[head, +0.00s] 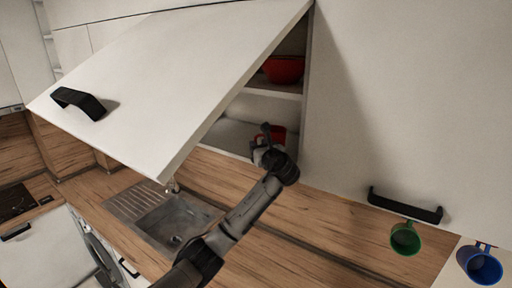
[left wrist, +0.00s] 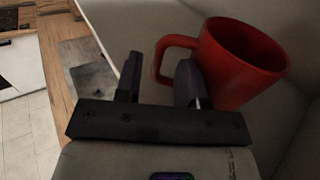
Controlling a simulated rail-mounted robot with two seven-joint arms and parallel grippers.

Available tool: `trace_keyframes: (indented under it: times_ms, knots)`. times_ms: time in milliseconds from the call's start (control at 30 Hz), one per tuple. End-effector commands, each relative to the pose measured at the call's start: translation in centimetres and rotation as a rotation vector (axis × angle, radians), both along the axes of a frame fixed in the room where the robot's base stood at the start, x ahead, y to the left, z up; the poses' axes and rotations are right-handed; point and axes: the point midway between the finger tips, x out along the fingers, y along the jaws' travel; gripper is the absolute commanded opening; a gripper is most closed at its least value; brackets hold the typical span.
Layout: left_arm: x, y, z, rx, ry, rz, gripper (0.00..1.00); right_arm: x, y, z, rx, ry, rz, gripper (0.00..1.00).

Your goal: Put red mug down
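The red mug (head: 278,134) stands on the lower shelf of the open wall cabinet, partly hidden behind my left gripper (head: 264,137). In the left wrist view the mug (left wrist: 243,62) looks upright, with its handle towards the fingers. My left gripper (left wrist: 158,78) has its two fingers spread apart, with a clear gap between them. The right finger overlaps the handle loop, and the left finger stands off outside it. I cannot tell whether the right finger touches the mug. My right gripper is not in view.
The raised cabinet door (head: 165,80) hangs over the left side. A red bowl (head: 284,69) sits on the upper shelf (head: 274,91). Below are the sink (head: 175,222) and the wooden counter. A green mug (head: 405,239) and a blue mug (head: 484,267) are at the lower right.

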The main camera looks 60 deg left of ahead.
Motion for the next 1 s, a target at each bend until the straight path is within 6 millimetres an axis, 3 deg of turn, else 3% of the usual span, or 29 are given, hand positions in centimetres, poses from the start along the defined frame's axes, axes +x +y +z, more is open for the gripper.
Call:
trace_keyframes:
  times_ms: [200,500,1000]
  knots:
    - [-0.5,-4.3,-0.4,0.001,-0.003,-0.004,0.36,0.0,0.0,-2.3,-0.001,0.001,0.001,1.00]
    - [-1.0,-8.0,-0.1,0.000,-0.002,-0.002,0.36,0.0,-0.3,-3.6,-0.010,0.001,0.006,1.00]
    - [-1.1,-8.8,0.0,0.000,0.001,0.000,0.36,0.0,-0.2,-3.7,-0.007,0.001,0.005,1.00]
